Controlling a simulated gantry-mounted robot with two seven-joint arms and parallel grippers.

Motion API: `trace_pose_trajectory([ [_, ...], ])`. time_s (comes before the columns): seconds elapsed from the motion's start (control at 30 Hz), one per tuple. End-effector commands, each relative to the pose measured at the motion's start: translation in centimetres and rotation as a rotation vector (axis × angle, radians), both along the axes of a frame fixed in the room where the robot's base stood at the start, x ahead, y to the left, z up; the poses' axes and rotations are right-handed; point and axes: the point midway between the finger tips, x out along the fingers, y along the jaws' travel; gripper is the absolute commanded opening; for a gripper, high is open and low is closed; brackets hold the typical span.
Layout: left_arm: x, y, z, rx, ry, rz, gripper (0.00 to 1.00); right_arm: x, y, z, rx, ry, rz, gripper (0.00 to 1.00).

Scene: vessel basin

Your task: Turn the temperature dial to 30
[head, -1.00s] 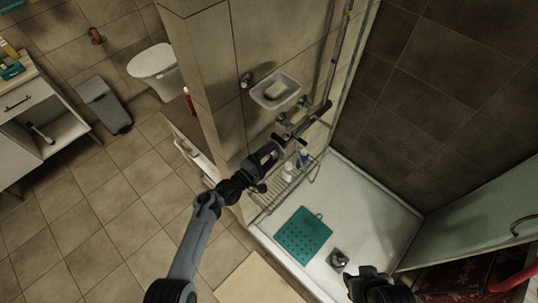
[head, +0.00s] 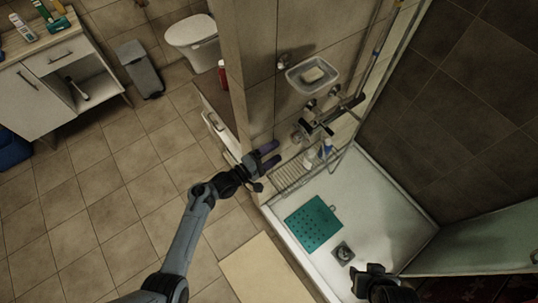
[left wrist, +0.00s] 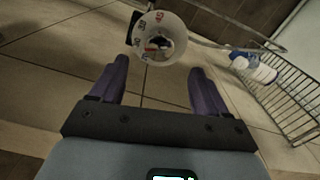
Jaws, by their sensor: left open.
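The temperature dial (left wrist: 176,40) is a pale round knob with small numbers around its rim and a dark and coloured centre. I cannot read its setting surely. In the left wrist view it lies beyond my left fingertips, between their lines. In the head view the dial (head: 298,136) is at the near left end of the dark mixer bar (head: 338,112) on the shower wall. My left gripper (head: 272,153) is open and empty, its purple fingers pointing at the dial from the left, apart from it. My right gripper (head: 371,278) shows partly at the bottom edge; its fingers are unclear.
A wire rack (head: 294,172) with bottles (head: 326,148) hangs just below the mixer. A soap dish (head: 313,75) is above it. The wall's end (head: 254,75) stands left of the mixer. A teal mat (head: 314,224) lies in the shower tray (head: 375,210).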

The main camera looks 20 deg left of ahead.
Motion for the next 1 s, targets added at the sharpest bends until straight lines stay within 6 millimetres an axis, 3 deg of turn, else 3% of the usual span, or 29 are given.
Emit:
trace_pose_trajectory([
  [0.2,-1.2,0.9,0.0,-0.001,0.001,0.000,0.76,0.0,0.0,0.0,0.002,0.000,-0.002,0.43],
  [0.73,-1.6,1.0,-0.2,-0.001,0.007,0.000,0.76,0.0,0.2,0.1,0.010,-0.001,-0.007,0.43],
  [0.87,-3.3,1.2,-1.6,0.003,0.044,0.000,0.76,0.0,0.2,0.7,0.010,-0.001,-0.006,0.43],
  [1.0,-7.3,1.2,-3.9,0.024,0.110,-0.017,0.76,0.0,0.2,1.9,0.009,0.000,-0.006,0.43],
])
